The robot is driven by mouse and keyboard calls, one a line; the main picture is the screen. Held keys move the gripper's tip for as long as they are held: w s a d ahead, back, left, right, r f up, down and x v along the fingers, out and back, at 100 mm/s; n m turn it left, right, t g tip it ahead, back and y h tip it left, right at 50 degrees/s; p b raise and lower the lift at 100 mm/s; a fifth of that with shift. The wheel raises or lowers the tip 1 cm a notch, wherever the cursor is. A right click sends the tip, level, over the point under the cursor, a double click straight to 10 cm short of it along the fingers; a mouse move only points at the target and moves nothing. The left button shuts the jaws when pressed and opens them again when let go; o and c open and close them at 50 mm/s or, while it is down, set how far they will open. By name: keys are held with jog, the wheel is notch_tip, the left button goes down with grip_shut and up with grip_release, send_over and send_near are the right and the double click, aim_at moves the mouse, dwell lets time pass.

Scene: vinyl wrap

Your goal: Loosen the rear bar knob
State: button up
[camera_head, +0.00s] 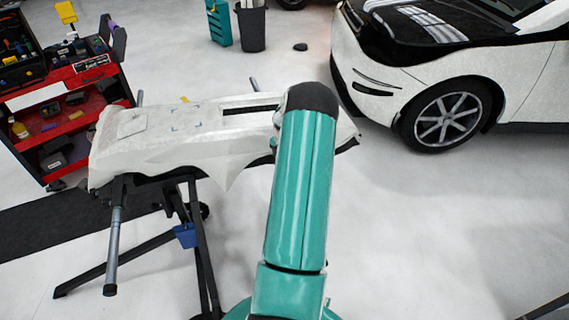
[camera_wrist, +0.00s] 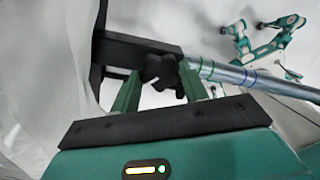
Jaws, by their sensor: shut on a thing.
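The rear bar knob (camera_wrist: 163,72) is a black, lobed knob below a black bracket (camera_wrist: 125,50) in the wrist view. My gripper (camera_wrist: 160,88) has its green fingers on both sides of the knob and is shut on it. A metal bar (camera_wrist: 235,75) with green and blue bands runs from beside the knob to the right. In the head view my teal arm covers the knob and the gripper. The stand (camera_head: 197,240) there carries a white, wrapped bumper (camera_head: 160,135).
A red tool cart (camera_head: 75,125) stands at the left. A white car (camera_head: 440,75) is at the upper right, and a dark bin (camera_head: 251,28) is at the back. A dark mat (camera_head: 60,222) lies at the lower left.

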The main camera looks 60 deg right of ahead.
jog(key=n, duration=0.5)
dwell(0.5)
jog(key=o, duration=1)
jog(key=shift+r, duration=0.1)
notch_tip(320, 180, up, 14)
jog(key=shift+f, duration=0.2)
